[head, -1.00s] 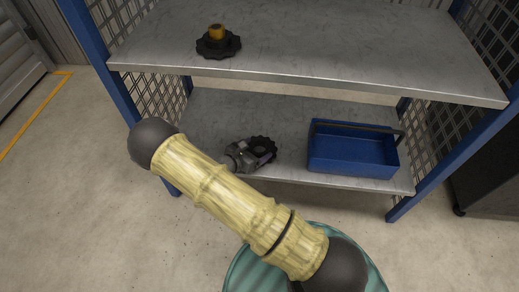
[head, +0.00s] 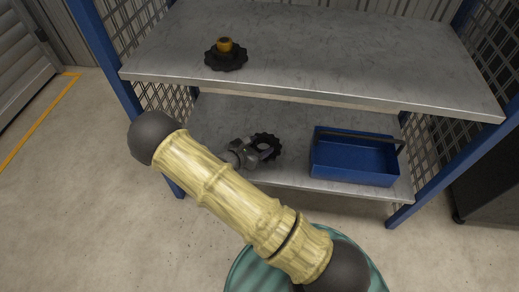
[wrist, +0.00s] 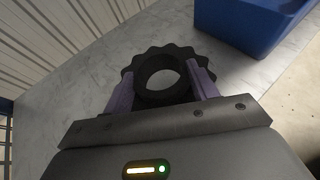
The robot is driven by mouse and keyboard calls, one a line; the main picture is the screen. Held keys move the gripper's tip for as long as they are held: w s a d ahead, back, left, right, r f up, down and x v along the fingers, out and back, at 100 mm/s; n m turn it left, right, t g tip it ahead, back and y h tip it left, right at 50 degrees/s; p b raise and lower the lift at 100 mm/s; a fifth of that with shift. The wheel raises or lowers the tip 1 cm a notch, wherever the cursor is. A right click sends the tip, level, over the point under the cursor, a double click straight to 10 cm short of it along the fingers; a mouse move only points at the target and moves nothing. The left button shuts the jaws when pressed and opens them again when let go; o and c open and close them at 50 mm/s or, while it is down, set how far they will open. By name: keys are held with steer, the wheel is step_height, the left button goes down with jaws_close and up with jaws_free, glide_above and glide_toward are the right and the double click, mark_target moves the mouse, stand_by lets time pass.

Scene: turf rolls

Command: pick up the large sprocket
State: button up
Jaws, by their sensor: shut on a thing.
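A black toothed sprocket (head: 276,145) with a wide round hole is at the lower shelf. In the wrist view the sprocket (wrist: 152,97) sits between the two purple fingers of my gripper (wrist: 163,84), one on each side of its ring. My gripper (head: 250,150) is shut on it. I cannot tell for sure whether there is a gap beneath it. A second black toothed sprocket (head: 226,62) with a brass-coloured hub lies on the upper shelf. My arm hides the left front of the lower shelf.
A blue open toolbox (head: 350,176) with a handle stands to the right on the lower shelf (head: 298,128). The upper shelf (head: 340,60) overhangs the gripper's area. Blue posts (head: 101,60) and mesh panels bound the rack.

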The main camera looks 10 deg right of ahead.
mark_target(259, 138)
step_height(259, 138, up, 4)
steer(key=shift+r+p, duration=0.25)
steer(key=shift+p, duration=0.5)
steer(key=s+d+r+p, duration=0.2)
steer(key=s+r+p, duration=0.1)
steer(key=r+p, duration=0.1)
steer(key=s+d+r+p, duration=0.2)
steer(key=s+r+p, duration=0.1)
steer(key=r, duration=0.4)
steer(key=shift+r+p, duration=0.3)
steer(key=shift+p, duration=0.05)
